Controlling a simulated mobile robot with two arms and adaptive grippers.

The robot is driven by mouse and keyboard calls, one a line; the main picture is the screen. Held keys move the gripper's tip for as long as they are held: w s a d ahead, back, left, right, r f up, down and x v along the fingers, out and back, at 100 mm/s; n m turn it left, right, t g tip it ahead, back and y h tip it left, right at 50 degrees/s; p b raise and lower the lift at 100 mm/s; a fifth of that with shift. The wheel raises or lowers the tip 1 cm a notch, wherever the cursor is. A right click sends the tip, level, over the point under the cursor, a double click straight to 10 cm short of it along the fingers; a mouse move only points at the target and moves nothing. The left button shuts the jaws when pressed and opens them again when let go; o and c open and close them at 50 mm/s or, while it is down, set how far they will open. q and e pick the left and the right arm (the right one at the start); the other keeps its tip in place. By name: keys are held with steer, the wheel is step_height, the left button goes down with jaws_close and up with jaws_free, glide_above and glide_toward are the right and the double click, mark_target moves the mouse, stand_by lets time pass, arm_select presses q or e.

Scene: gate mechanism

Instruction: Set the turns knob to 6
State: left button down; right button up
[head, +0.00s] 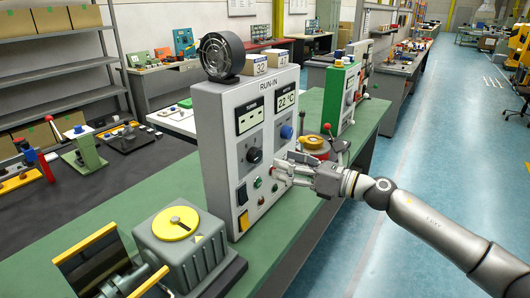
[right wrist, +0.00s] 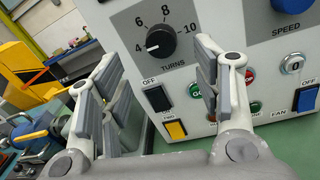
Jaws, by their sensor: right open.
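The black turns knob (head: 254,155) sits on the front of the white RUN-IN panel (head: 222,165), under the left display. In the right wrist view the knob (right wrist: 160,44) shows a white pointer mark towards the 4, with 6 and 8 further round the dial. My right gripper (head: 300,172) is open and empty, in front of the panel, right of and a little below the knob. In the right wrist view its fingers (right wrist: 158,62) stand apart, with the knob seen between their tips and beyond them. My left gripper is not in view.
The blue speed knob (head: 286,131) is right of the turns knob. A black switch (right wrist: 157,98), a yellow switch (right wrist: 175,130) and small buttons lie below. A grey box with a yellow disc (head: 175,223) stands left on the green bench; a red-and-yellow device (head: 314,145) stands right.

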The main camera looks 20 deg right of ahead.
mark_target(259, 157)
steer(key=x, duration=0.2)
steer(key=p+x, duration=0.1)
steer(key=x, duration=0.1)
steer(key=shift+d+r, duration=0.1)
steer(key=shift+r, duration=0.1)
steer(key=p+x, duration=0.1)
steer(key=x, duration=0.2)
steer(key=shift+w+f, duration=0.15)
steer(key=shift+f, duration=0.05)
steer(key=shift+w, duration=0.1)
steer(key=shift+c, duration=0.4)
steer(key=c, duration=0.5)
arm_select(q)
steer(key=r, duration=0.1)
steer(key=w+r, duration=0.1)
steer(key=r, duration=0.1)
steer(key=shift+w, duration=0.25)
arm_select(e)
steer(key=c, duration=0.5)
